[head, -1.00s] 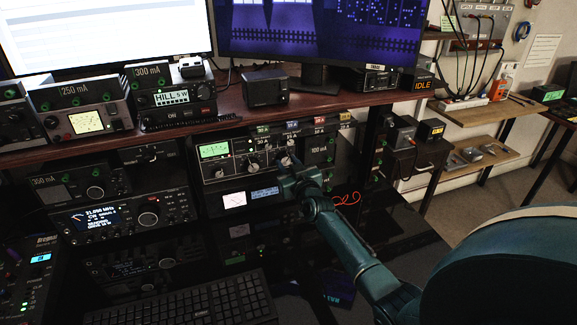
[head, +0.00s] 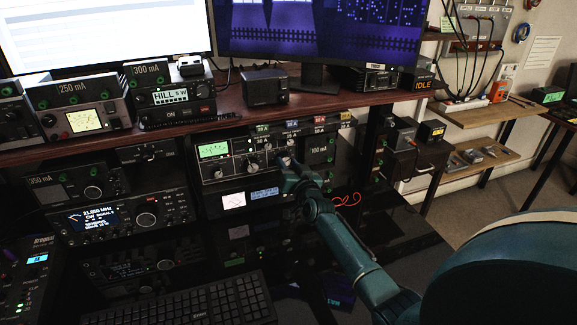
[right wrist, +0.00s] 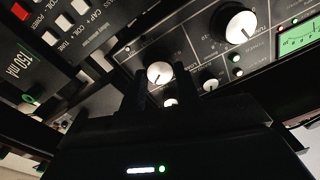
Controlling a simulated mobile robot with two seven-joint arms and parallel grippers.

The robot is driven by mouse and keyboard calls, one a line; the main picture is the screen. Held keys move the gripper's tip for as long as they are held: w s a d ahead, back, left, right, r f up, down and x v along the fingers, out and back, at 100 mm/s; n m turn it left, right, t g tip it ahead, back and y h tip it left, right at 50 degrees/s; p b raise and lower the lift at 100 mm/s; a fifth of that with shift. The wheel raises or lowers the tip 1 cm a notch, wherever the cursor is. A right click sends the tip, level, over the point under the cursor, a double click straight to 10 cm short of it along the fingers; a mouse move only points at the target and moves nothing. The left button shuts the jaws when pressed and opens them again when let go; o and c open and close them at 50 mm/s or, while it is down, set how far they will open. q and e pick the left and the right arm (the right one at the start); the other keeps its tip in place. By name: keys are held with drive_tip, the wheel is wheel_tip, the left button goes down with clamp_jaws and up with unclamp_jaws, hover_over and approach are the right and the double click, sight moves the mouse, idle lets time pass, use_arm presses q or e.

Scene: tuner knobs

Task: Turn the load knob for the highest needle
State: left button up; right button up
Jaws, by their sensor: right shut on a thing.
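The tuner (head: 232,172) is a dark panel under the wooden shelf, with a green-lit meter (head: 213,150) at its upper left and several pale knobs. The meter's edge also shows in the right wrist view (right wrist: 298,40); its needle is too small to read. My left gripper is out of view.
The shelf (head: 215,130) with its boxes overhangs the tuner. A radio (head: 125,215) is at the left, and a keyboard (head: 190,303) lies in front below.

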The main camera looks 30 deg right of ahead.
drive_tip(key=o, duration=1)
drive_tip(key=shift+c, duration=0.2)
drive_tip(key=s+a+p, duration=0.1)
drive_tip(key=s+a, duration=0.1)
drive_tip(key=s, duration=1.1)
drive_tip(key=shift+a+f, duration=0.15)
drive_tip(key=shift+a, duration=0.15)
drive_tip(key=shift+w, duration=0.1)
idle(0.5)
